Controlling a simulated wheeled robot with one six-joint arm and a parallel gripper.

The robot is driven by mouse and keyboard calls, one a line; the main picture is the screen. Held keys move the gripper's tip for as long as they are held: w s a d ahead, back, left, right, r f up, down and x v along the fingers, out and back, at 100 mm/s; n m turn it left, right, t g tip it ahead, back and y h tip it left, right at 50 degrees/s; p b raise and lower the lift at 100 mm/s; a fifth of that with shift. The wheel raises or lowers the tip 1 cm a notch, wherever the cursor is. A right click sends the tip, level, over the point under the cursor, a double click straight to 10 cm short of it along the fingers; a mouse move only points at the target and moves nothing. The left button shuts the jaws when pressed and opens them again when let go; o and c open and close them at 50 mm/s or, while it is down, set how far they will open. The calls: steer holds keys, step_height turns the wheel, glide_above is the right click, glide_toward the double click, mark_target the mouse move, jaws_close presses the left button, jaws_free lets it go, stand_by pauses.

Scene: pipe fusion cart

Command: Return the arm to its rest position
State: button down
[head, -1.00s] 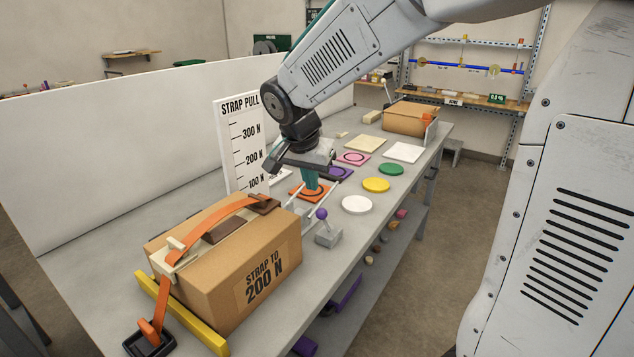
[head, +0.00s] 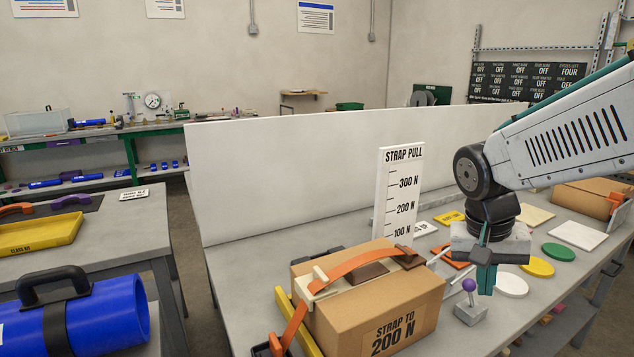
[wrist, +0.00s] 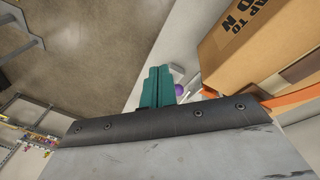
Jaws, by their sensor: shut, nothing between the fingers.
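My gripper (head: 485,277) hangs from my arm above the right part of the grey table, fingers pointing down. Its teal fingers are together with nothing between them, as the wrist view (wrist: 158,86) also shows. It is just right of the strapped cardboard box (head: 368,300), apart from it as far as I can tell. A small grey block with a purple ball (head: 469,285) stands just below and left of the fingertips. In the wrist view the purple ball (wrist: 181,90) shows beside the fingers.
The strap pull scale board (head: 399,195) stands behind the box. A white partition (head: 300,165) runs along the table's back. Coloured discs, including a yellow one (head: 538,267), lie right of my gripper. A blue pipe (head: 100,320) lies on another bench at left.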

steer(key=s+a+r+n+y, duration=0.1)
steer(key=s+n, duration=0.1)
steer(key=s, duration=0.7)
steer(key=s+a+r+n+t+y, duration=0.1)
steer(key=s+n, duration=0.1)
steer(key=s, duration=0.6)
steer(key=shift+s+a+r+n, duration=0.15)
steer(key=shift+s+r+n, duration=0.15)
steer(key=shift+s+r, duration=0.1)
steer(key=shift+a, duration=0.1)
